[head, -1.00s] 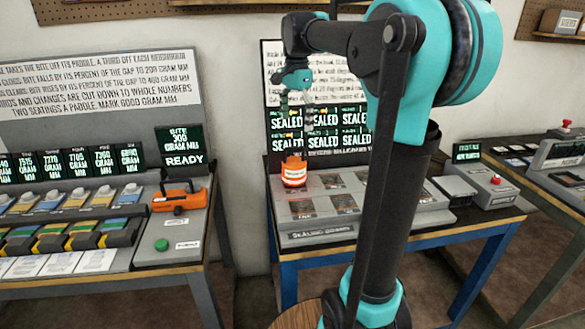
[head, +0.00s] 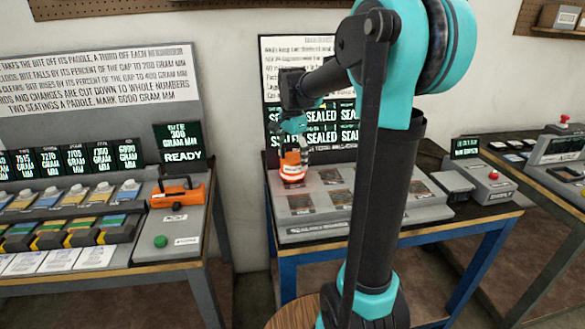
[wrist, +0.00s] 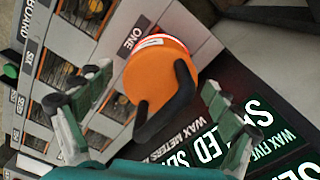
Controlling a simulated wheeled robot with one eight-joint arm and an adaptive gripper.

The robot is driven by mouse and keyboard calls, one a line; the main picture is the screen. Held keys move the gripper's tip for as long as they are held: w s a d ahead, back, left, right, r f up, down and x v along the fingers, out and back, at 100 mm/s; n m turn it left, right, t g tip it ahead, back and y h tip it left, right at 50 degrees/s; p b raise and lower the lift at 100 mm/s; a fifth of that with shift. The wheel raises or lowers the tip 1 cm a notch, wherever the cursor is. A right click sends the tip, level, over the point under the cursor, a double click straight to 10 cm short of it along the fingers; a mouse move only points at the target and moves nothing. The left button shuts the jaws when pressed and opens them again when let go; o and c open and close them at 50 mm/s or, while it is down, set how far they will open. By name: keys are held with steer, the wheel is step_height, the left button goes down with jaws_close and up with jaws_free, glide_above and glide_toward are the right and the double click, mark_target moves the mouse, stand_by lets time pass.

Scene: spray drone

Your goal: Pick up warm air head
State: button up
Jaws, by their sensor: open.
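An orange head with a white band (head: 293,168), which I take for the warm air head, stands on the left end of the grey sealing bench. My gripper (head: 293,146) is right above it, pointing down. In the wrist view the orange head (wrist: 150,72) shows its round orange top and a black forked handle. There my gripper (wrist: 165,100) is open, with one finger on each side of the head and handle. I cannot tell whether either finger touches it.
Flat dark plates (head: 335,200) lie in the bench top beside the head. A board of "SEALED" screens (head: 322,115) stands close behind. An orange handled tool (head: 178,193) sits on the left bench. A grey box with a red button (head: 490,183) stands to the right.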

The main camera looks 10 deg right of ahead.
steer(key=shift+f, duration=1.25)
steer(key=shift+c, duration=0.6)
steer(key=shift+r, duration=0.1)
steer(key=c, duration=1.8)
